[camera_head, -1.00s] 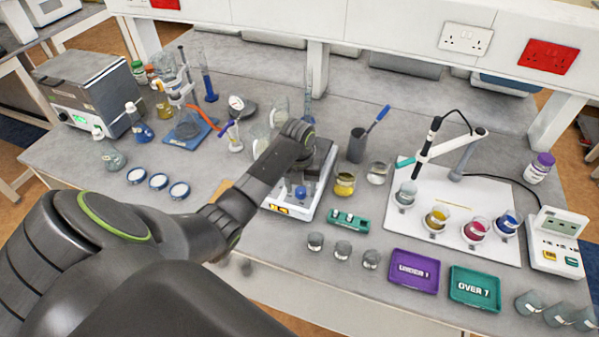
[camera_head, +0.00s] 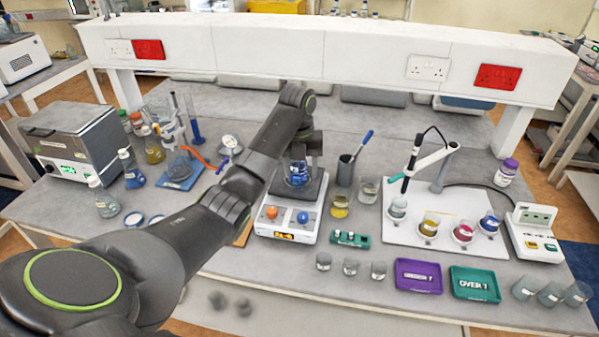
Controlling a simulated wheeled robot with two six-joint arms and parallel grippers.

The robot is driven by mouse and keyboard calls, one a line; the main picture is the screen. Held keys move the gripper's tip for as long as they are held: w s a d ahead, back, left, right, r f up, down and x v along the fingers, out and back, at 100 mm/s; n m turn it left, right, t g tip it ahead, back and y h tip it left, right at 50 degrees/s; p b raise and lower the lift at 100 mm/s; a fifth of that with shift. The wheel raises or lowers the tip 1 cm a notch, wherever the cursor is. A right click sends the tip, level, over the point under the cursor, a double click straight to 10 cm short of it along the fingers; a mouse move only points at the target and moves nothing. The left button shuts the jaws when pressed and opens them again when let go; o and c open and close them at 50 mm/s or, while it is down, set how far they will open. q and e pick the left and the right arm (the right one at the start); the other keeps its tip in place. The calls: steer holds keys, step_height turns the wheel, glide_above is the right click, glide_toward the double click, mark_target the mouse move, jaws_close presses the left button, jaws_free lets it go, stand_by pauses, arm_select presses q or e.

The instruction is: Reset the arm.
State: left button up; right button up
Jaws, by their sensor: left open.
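My left arm reaches in from the left over the bench. My left gripper (camera_head: 304,152) points down over the balance (camera_head: 288,236), and its fingertips are hard to make out. A glass with blue contents (camera_head: 298,177) stands on the balance's dark plate, just below the gripper. I cannot tell whether the fingers touch the glass. The gripper is open. An orange round piece (camera_head: 271,212) and a blue round piece (camera_head: 303,217) sit on the balance's front part. My right gripper is not in view.
A grey cup with a blue-handled tool (camera_head: 345,170) and a beaker of yellow liquid (camera_head: 340,206) stand close right of the balance. A white board (camera_head: 400,232) holds several beakers. Purple (camera_head: 418,276) and teal (camera_head: 475,284) trays lie in front. A white shelf (camera_head: 350,50) spans the back.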

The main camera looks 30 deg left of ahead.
arm_select(q)
steer(key=s+d+f+n+t+y, duration=0.1)
steer(key=s+d+f+n+t, duration=0.1)
steer(key=s+f+n, duration=1.35)
steer(key=s+r+n+t+y, duration=0.1)
steer(key=s+r+n, duration=0.1)
steer(key=s+n, duration=1.7)
steer(key=s+a+f+m+b, duration=0.1)
steer(key=s+f+m+b, duration=0.2)
steer(key=f, duration=1.4)
steer(key=s+f+b, duration=0.2)
steer(key=f+b, duration=0.3)
steer(key=f, duration=1.1)
steer(key=s+f+g+b, duration=0.1)
steer(key=s+f+b, duration=0.2)
steer(key=s+f, duration=0.4)
steer(key=s+d+f+g+b, duration=0.1)
steer(key=s+f+b, duration=0.2)
steer(key=s+f, duration=0.4)
step_height(320, 180, down, 8)
steer(key=shift+s+d+r+h, duration=0.1)
steer(key=shift+s+d+h, duration=0.1)
steer(key=shift+s+h, duration=0.15)
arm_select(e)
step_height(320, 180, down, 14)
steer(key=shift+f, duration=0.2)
